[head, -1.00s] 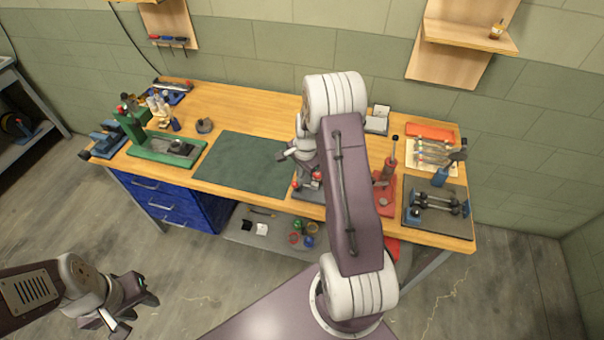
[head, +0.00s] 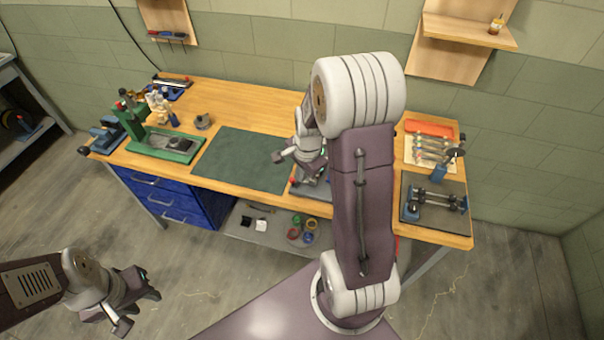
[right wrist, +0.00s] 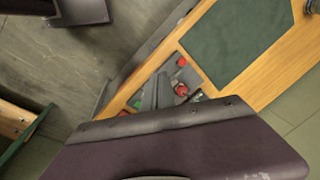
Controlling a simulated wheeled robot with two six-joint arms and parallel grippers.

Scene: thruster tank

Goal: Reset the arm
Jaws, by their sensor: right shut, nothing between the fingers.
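My right arm reaches up in front of the workbench (head: 245,110) in the head view, its elbow high and close to the camera. My right gripper (head: 281,156) shows just left of that arm, above the right edge of the green mat (head: 240,160). It is shut and empty. My left gripper (head: 138,310) is at the lower left, in front of the bench and over the floor. Its fingers are spread and nothing is between them. The right wrist view shows mostly my own purple arm link, with the mat (right wrist: 238,42) beyond it.
A green press (head: 165,143) stands on the bench's left. A grey tray with red-capped parts (right wrist: 165,85) lies beside the mat, partly hidden by my right arm. A dark mat with a blue-ended rod (head: 435,202) lies at the right. Floor around my left gripper is clear.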

